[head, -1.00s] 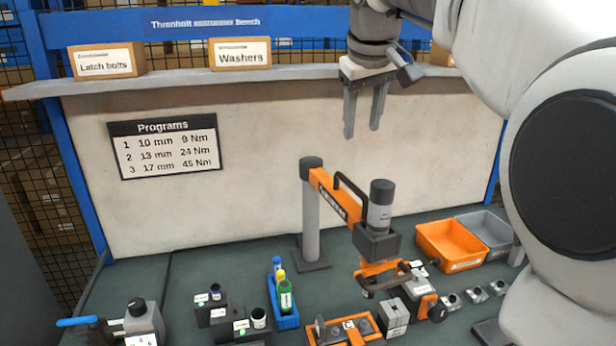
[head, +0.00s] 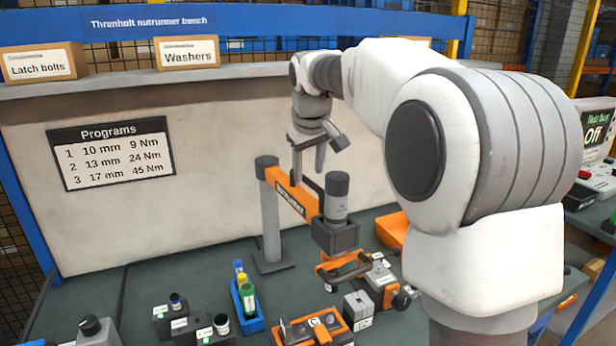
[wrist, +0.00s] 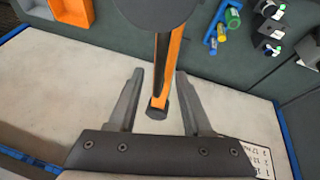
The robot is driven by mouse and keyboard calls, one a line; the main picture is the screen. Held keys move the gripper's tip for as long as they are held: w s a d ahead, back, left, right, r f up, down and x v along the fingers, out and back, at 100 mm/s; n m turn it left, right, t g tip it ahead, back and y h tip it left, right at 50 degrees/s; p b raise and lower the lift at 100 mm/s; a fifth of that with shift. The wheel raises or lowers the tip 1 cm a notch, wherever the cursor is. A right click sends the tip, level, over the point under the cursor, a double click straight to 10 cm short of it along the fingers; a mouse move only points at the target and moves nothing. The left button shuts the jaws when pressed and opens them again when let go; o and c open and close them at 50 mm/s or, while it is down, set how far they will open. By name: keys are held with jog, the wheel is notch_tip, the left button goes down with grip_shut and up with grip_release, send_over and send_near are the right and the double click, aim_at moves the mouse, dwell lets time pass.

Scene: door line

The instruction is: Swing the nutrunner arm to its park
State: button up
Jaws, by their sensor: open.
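The nutrunner arm (head: 288,196) is an orange beam on a grey post (head: 269,220) standing on the bench. A dark bail handle stands over the beam, partly hidden behind my gripper. The grey nutrunner body (head: 336,207) with a black cap hangs at the beam's outer end, above an orange fixture (head: 378,280). My gripper (head: 309,167) is open, pointing down just above the beam in the head view. In the wrist view the beam (wrist: 168,75) runs between my two open fingers. I cannot tell whether they touch anything.
A blue tray with coloured tubes (head: 246,302), small dark blocks and an orange fixture marked C (head: 315,330) sit on the bench front. An orange bin (head: 392,230) is partly behind my arm. A shelf (head: 130,85) runs above. An "Off" screen (head: 597,128) stands at right.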

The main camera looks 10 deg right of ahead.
jog(key=shift+x, duration=1.05)
grip_shut()
dwell(0.7)
